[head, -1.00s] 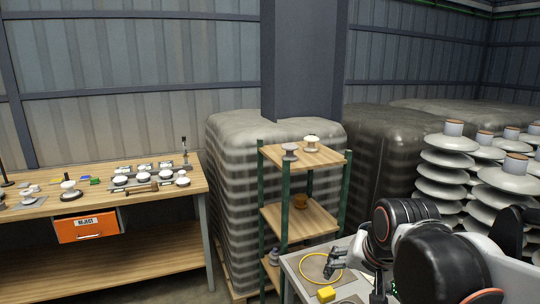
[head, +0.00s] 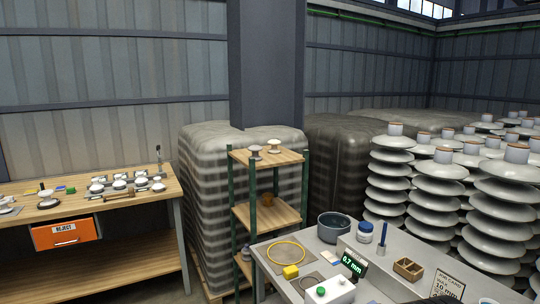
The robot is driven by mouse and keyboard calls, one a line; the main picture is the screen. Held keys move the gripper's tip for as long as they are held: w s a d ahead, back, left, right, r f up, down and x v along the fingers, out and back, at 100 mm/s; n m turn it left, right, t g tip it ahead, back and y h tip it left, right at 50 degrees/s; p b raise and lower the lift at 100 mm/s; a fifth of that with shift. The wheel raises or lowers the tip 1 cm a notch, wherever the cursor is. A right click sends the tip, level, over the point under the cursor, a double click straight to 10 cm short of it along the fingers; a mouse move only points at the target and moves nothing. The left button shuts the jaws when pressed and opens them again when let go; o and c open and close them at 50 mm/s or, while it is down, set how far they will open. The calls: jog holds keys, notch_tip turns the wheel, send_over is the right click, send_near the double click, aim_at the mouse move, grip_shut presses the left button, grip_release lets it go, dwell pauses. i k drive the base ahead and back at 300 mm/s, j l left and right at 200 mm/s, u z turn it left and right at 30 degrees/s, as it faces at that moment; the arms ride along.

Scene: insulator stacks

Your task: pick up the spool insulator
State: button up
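Two small insulators stand upright on the top shelf of a green-posted wooden rack (head: 290,158) in the head view. The left one is a grey spool-shaped insulator (head: 255,152); the right one is a cream insulator (head: 274,146) with a wide cap. A brown insulator (head: 268,199) stands on the middle shelf, and a small grey piece (head: 246,252) is partly hidden on the lower shelf. At this size I cannot tell for certain which is the spool insulator. My gripper is out of view.
A grey bench (head: 330,262) in front of the rack holds a yellow ring (head: 286,253), a yellow block (head: 291,272), a dark pot (head: 333,227) and a gauge display (head: 354,264). A wooden workbench (head: 150,196) stands left. Tall insulator stacks (head: 437,200) fill the right; wrapped pallets stand behind.

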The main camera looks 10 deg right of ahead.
aim_at(255, 148)
jog(key=i+z, duration=0.15)
jog(key=z, duration=0.2)
jog(key=i+j+z, duration=0.15)
jog(key=z, duration=0.2)
jog(key=i+j+z, duration=0.1)
jog(key=z, duration=0.25)
jog(key=j, duration=0.05)
